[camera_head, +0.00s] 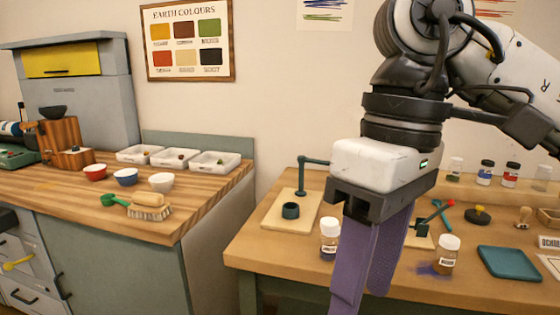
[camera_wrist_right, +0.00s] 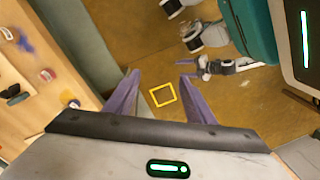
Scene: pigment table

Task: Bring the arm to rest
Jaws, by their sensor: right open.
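My right arm comes in from the upper right in the head view. Its right gripper (camera_head: 368,285) points down in front of the right-hand table, with its two purple fingers apart and nothing seen between them. In the right wrist view the gripper (camera_wrist_right: 160,80) shows the same two fingers spread, with only the brown floor and a yellow square outline between them. The gripper hides part of the right-hand table (camera_head: 250,250) in the head view. My left gripper does not show in the head view.
On the right table, a labelled jar (camera_head: 329,239) and another jar (camera_head: 447,254) stand on either side of the gripper. A teal tray (camera_head: 509,262) lies at right. The left wooden counter (camera_head: 60,187) holds bowls, white trays and a brush. A gap separates the furniture.

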